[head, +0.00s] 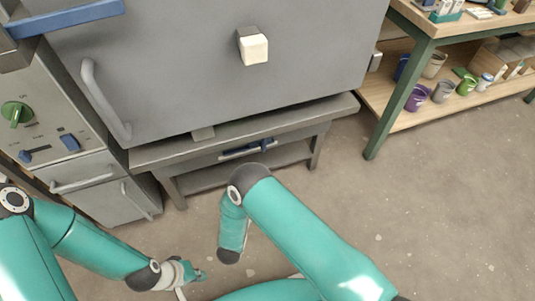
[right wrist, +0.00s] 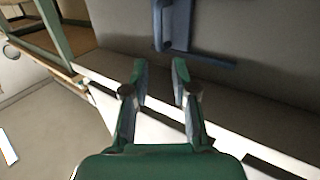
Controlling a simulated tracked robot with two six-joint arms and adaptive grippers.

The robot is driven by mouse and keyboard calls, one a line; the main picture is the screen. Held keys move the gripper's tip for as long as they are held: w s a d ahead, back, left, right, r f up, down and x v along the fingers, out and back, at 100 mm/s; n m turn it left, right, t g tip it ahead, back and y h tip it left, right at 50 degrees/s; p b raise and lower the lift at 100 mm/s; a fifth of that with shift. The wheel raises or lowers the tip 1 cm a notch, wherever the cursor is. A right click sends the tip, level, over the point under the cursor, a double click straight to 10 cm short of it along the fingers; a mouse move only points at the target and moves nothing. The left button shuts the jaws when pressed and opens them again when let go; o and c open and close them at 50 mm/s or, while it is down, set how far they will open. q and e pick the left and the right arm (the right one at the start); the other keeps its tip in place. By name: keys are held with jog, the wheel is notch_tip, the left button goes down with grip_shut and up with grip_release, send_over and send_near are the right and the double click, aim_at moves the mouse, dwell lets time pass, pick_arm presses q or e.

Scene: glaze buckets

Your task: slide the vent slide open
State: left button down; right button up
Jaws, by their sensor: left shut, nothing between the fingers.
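The vent slide (head: 265,145) shows in the head view as a small blue tab in a slot on the front of the grey kiln stand, below the kiln. A blue upright part with a flat bar, which looks like the vent slide (right wrist: 176,28), shows beyond the fingertips in the right wrist view. My right gripper (right wrist: 160,72) is open, with an empty gap between its fingers; whether it touches the blue part I cannot tell. It is hidden in the head view. My left gripper (head: 189,274) is shut and empty, low over the floor, well away from the stand.
The grey kiln (head: 190,60) fills the upper left, with a pale block (head: 254,49) on its front. A control panel (head: 40,125) with a green knob stands at left. A wooden workbench (head: 390,112) with several buckets is at right. The floor between is clear.

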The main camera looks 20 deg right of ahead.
aim_at(263, 145)
jog(key=shift+h, duration=0.3)
jog(key=b+x, duration=0.3)
jog(key=x, duration=1.3)
jog(key=shift+w+r, duration=0.1)
jog(key=shift+w, duration=0.15)
grip_shut()
